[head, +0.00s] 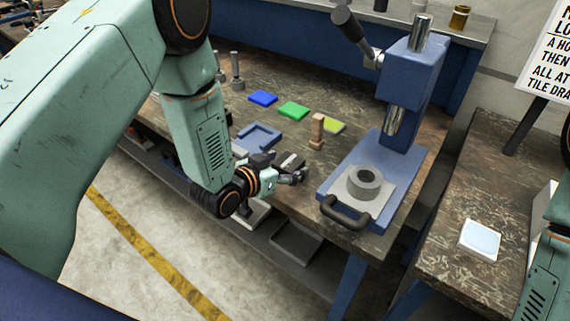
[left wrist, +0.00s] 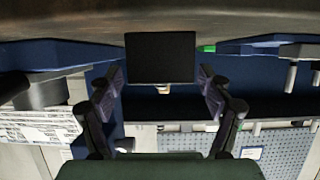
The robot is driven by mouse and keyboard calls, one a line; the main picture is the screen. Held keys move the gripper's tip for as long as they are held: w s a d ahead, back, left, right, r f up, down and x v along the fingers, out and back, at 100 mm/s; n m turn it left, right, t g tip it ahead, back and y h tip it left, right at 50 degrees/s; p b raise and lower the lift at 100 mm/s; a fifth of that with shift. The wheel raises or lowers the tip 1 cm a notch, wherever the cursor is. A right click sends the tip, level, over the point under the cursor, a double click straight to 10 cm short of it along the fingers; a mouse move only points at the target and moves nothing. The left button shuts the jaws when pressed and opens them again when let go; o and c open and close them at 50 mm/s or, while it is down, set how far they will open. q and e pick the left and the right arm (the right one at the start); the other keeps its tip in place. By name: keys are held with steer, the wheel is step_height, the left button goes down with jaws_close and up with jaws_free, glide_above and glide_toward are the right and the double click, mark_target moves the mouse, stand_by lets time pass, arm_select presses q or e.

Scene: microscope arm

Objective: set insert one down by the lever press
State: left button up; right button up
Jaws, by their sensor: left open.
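The blue lever press (head: 412,75) stands at the right end of the bench, its dark lever raised to the upper left. A grey ring-shaped piece (head: 363,182) sits on its base plate. My left gripper (head: 298,176) is open, low over the bench's front edge, left of the press base. In the left wrist view a dark rectangular block (left wrist: 160,57) shows between the open fingertips (left wrist: 160,88); I cannot tell whether it touches them. I cannot tell for sure which piece is insert one. My right gripper is out of view.
Blue (head: 263,98), green (head: 293,110) and yellow-green (head: 334,126) tiles lie behind. A white tile (head: 480,240) lies on the right bench.

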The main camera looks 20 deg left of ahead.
arm_select(q)
steer(key=shift+r, duration=0.2)
steer(key=p+v, duration=0.1)
steer(key=v, duration=1.1)
